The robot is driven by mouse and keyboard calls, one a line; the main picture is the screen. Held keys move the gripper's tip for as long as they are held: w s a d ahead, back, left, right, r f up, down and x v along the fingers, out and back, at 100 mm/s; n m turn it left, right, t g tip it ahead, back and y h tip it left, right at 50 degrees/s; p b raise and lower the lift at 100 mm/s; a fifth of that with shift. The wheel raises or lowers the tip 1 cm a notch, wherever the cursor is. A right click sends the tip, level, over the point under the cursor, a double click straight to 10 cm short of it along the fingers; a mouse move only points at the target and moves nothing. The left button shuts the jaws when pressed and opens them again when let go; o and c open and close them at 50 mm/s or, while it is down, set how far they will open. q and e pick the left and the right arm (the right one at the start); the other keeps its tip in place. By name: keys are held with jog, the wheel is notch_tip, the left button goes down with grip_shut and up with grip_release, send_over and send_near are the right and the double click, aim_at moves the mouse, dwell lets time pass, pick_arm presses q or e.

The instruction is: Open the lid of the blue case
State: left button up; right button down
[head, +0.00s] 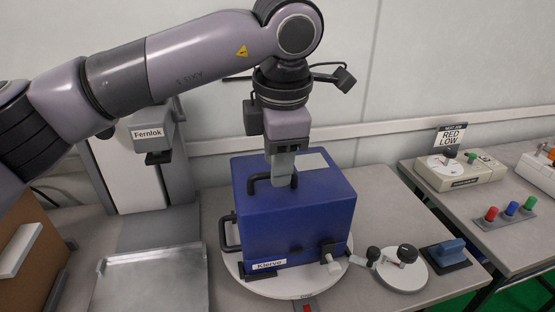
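The blue case (300,218) sits on a round white turntable (290,286) on the grey bench, its lid (320,184) down. A black handle (262,178) stands on the lid, and another black handle (228,232) is on the case's left side. A dark latch-like part (328,247) is at the front right. My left gripper (282,182) points straight down over the lid at the top handle. Its fingers overlap the handle's right part; whether they grip it is unclear. My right gripper is out of view.
A metal tray (150,285) lies left of the case, near a white and grey device (150,150) labelled Fernlok. A round disc with a black knob (402,272) and a blue-handled block (446,254) lie to the right. A second table holds a tester (460,172) and coloured pegs (508,212).

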pick_arm(q)
jog(key=shift+f, duration=0.2)
grip_shut()
dwell(1.4)
